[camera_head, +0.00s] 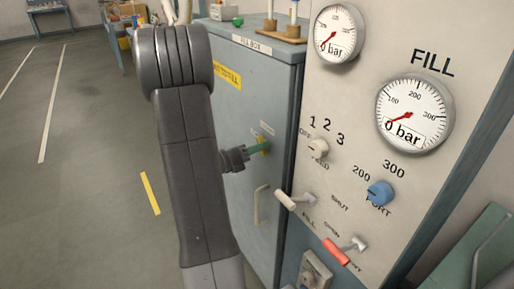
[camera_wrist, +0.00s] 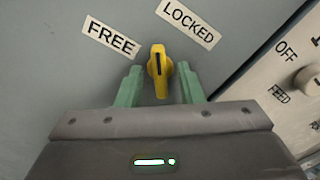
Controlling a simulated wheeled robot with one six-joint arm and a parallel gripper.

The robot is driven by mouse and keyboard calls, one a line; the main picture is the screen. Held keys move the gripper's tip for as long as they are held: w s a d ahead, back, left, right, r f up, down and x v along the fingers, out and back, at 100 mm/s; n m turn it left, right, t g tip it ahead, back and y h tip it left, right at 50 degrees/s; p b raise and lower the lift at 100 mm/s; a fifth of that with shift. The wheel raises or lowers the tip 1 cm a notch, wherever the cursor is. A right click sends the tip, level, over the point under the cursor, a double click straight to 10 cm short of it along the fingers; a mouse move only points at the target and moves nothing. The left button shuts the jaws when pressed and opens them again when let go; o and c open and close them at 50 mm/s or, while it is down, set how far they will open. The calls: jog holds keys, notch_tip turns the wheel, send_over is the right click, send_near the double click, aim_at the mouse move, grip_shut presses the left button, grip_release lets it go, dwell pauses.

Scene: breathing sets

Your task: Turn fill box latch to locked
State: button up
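The fill box latch is a small yellow knob (camera_wrist: 160,72) on the grey fill box door (camera_head: 228,120). In the wrist view it stands nearly upright, with its dark mark near the top, between the FREE label (camera_wrist: 110,37) on the left and the LOCKED label (camera_wrist: 187,22) on the upper right. My gripper (camera_wrist: 160,80) has its green fingers apart, one on each side of the latch, with narrow gaps visible. In the head view my gripper (camera_head: 260,147) reaches the door, and the yellow latch (camera_head: 265,142) is partly hidden behind the fingers.
A pale door handle (camera_head: 260,204) is below the latch. Right of the door, the panel carries gauges (camera_head: 414,113), a blue knob (camera_head: 380,192), a white lever (camera_head: 294,200) and a red-handled lever (camera_head: 338,251). Open floor (camera_head: 90,180) lies left.

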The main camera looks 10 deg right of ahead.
jog(key=shift+c, duration=0.2)
grip_shut()
jog(key=shift+f+m+b, duration=0.1)
jog(key=shift+m+b, duration=0.3)
jog(key=shift+b, duration=0.05)
jog(key=shift+m+b, duration=3)
jog(key=shift+m, duration=0.1)
jog(key=shift+o, duration=0.2)
grip_release()
